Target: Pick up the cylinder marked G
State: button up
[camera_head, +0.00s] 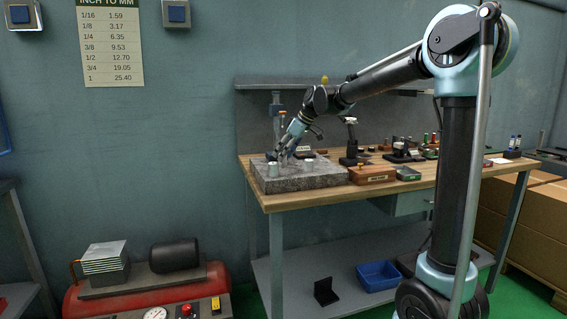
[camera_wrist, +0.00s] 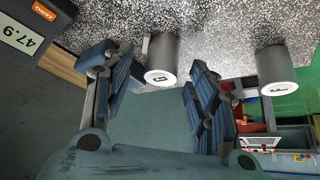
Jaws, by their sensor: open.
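Two short grey cylinders stand on the speckled granite plate. In the wrist view one cylinder (camera_wrist: 163,52) is between my open fingers, a little beyond their tips; its dark mark is too small to read surely. The other cylinder (camera_wrist: 275,66) stands apart to the right, its mark also unclear. In the head view a cylinder (camera_head: 273,168) shows at the plate's left, and another (camera_head: 308,165) to its right. My gripper (camera_head: 283,154) is low above the plate near the left one. It also shows in the wrist view (camera_wrist: 155,82), open and empty.
The granite plate (camera_head: 300,183) lies at the left end of the wooden bench (camera_head: 420,185). A digital readout (camera_wrist: 32,32) is at the wrist view's upper left.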

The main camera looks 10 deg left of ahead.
jog(key=shift+c, duration=0.6)
jog(key=c, duration=1.1)
jog(key=shift+r, duration=0.15)
